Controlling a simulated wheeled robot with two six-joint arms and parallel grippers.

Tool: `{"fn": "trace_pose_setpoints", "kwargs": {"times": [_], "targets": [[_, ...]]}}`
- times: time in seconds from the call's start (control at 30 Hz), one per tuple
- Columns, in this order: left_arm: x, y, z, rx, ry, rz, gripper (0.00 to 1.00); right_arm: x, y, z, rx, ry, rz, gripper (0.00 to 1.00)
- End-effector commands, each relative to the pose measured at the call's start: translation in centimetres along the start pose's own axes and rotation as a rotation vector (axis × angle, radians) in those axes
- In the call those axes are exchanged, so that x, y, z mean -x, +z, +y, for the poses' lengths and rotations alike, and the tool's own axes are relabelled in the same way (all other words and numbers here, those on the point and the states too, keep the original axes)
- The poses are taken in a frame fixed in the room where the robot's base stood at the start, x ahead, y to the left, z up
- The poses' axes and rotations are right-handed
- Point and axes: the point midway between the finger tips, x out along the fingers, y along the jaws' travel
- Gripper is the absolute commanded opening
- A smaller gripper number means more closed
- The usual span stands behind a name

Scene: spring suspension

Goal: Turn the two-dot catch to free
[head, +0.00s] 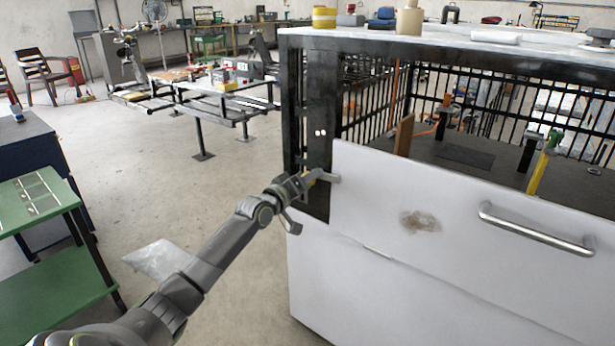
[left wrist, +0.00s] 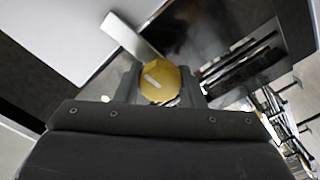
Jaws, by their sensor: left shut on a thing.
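The two white dots (head: 320,132) mark the dark post of the cage. Below them the two-dot catch (head: 327,177) sits at the upper left corner of the white panel (head: 372,175), its metal arm reaching right to the panel's edge. My left gripper (head: 306,181) is at the catch, shut on its yellow knob. In the left wrist view the knob (left wrist: 160,82) with a white mark sits between the fingertips, and the pale catch arm (left wrist: 130,36) runs up and left from it, over the panel's edge. My fingers hide part of the catch. My right gripper is out of view.
The panel carries a bar handle (head: 535,230) at right and a brown stain (head: 420,221). A green table (head: 38,212) stands at left and a metal frame bench (head: 215,100) behind. The floor between them is mostly clear.

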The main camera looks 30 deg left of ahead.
Motion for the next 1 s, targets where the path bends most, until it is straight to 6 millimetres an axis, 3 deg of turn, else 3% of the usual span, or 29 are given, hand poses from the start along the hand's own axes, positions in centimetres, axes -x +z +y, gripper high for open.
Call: {"fn": "trace_pose_setpoints", "kwargs": {"times": [0.3,0.6,1.0], "targets": [[0.0,-0.2,0.2,0.251,-0.002,-0.002,0.00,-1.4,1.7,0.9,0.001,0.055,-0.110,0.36],[0.0,-0.1,0.1,0.515,-0.002,-0.001,0.00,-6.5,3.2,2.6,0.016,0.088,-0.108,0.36],[0.0,0.0,0.0,0.894,-0.002,0.000,0.00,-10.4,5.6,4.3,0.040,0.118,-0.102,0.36]]}}
